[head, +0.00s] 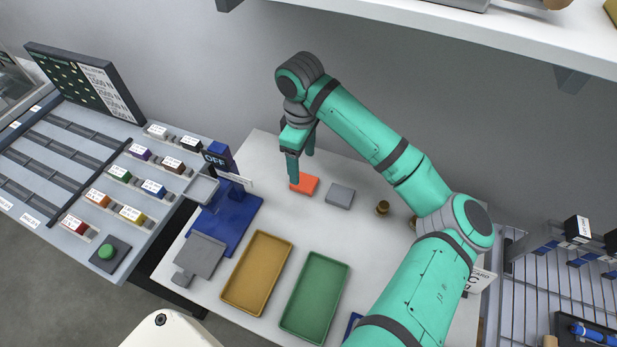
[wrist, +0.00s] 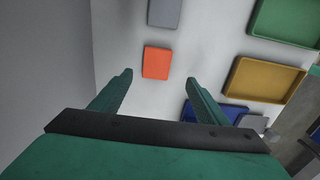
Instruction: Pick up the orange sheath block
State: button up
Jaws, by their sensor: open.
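The orange sheath block (head: 305,183) lies flat on the white table (head: 262,150), near its back part. In the wrist view the orange block (wrist: 156,63) sits beyond the fingertips, roughly in line with the gap between them. My gripper (head: 301,168) is open and empty, pointing down, just above and beside the orange block. In the wrist view my gripper (wrist: 160,78) shows both fingers spread, with nothing between them. In the head view one finger stands in front of the block's left end. I cannot tell the exact height above the block.
A grey block (head: 340,195) lies just right of the orange one. A yellow tray (head: 257,273), a green tray (head: 315,297) and a blue stand (head: 232,222) are towards the front. Small brass pieces (head: 382,208) stand to the right. Sample racks (head: 120,175) are at left.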

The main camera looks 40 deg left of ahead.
aim_at(304, 181)
jog(key=f, duration=0.9)
jog(key=shift+w, duration=0.35)
jog(key=shift+r, duration=0.1)
jog(key=shift+c, duration=0.6)
jog(key=shift+a, duration=0.1)
jog(key=c, duration=1.1)
